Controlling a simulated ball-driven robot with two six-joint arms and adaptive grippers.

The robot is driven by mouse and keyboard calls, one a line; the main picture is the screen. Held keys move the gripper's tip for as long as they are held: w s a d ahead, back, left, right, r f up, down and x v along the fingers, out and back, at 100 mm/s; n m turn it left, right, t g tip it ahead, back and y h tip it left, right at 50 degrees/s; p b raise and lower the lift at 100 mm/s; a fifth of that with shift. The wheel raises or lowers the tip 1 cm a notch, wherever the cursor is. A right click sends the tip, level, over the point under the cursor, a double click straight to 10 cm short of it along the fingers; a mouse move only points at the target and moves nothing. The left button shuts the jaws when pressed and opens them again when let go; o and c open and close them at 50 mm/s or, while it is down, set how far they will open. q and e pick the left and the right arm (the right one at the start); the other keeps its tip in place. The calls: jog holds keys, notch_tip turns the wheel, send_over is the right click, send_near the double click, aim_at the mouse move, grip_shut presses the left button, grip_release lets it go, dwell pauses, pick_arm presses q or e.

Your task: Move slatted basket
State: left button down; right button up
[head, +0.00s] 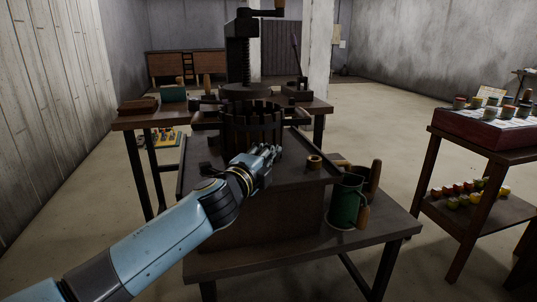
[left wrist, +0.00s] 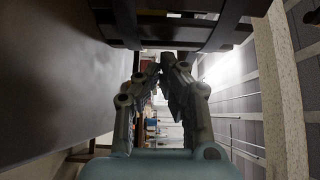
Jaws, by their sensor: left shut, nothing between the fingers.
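The slatted basket (head: 252,132), dark with upright slats and bands, stands on the dark raised surface in the middle of the head view. My left gripper (head: 273,153) is in front of its lower part and hides some of it. In the left wrist view the basket (left wrist: 228,34) fills the top edge, and the left fingertips (left wrist: 165,62) are together just below it, with nothing between them. Whether the fingers touch the slats, I cannot tell. My right gripper is not in view.
A dark screw press (head: 242,55) stands behind the basket. A green can (head: 344,203) and a small copper-coloured ring (head: 314,162) are to the right. A side table (head: 470,150) with a tray of jars stands farther right. Open floor lies between the tables.

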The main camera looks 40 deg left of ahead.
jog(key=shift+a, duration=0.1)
pick_arm(q)
jog(key=w+a, duration=0.1)
jog(key=a, duration=0.1)
jog(key=w+a+b, duration=0.1)
jog(key=shift+w+a+f, duration=0.1)
jog(key=shift+w+a, duration=0.2)
jog(key=shift+a, duration=0.05)
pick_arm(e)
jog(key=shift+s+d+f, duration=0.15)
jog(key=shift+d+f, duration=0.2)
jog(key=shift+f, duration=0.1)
pick_arm(q)
jog(key=shift+s+d, duration=0.1)
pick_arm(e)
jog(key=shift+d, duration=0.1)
